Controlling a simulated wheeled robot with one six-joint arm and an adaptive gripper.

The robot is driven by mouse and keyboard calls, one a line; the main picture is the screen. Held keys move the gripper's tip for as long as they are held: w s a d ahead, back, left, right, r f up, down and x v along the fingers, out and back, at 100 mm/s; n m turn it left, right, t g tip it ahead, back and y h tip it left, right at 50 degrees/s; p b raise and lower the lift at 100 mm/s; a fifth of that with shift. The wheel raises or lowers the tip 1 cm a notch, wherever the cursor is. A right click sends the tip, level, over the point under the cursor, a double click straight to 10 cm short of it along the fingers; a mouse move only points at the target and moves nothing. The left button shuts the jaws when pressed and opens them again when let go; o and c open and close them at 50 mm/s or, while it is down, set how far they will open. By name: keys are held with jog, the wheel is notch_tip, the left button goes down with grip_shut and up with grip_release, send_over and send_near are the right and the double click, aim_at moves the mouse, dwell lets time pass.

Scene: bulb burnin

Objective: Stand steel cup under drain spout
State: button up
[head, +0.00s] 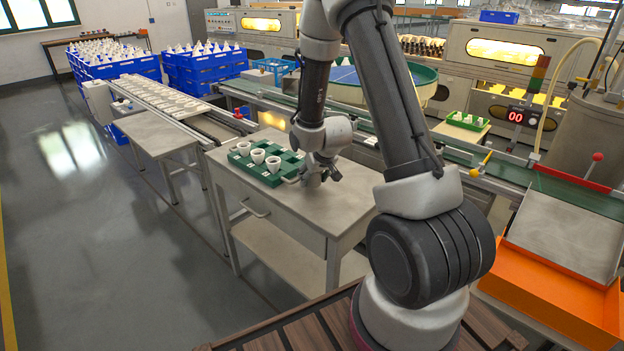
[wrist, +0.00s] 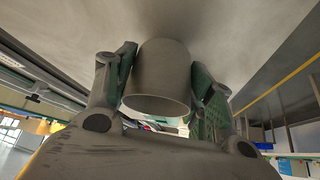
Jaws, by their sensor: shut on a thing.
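My gripper (head: 318,176) is low over the right half of the grey worktable (head: 352,205), just right of a green tray. In the wrist view my gripper (wrist: 163,85) has its two fingers on either side of the steel cup (wrist: 160,75), a plain grey cylinder with its round rim towards the camera. The gripper is shut on the cup. In the head view the gripper largely hides the cup, and I cannot tell whether it touches the tabletop. I cannot make out the drain spout for certain in either view.
The green tray (head: 242,163) holds several white cup-shaped pieces close beside the gripper. The table's front and right part is bare. Behind the table runs a green conveyor (head: 483,180). An orange tray (head: 545,290) and a grey tank (head: 572,140) with a yellow hose stand at right.

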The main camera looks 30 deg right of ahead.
jog(key=shift+f, duration=0.7)
jog(key=o, duration=1)
jog(key=shift+f, duration=0.15)
jog(key=shift+o, duration=0.2)
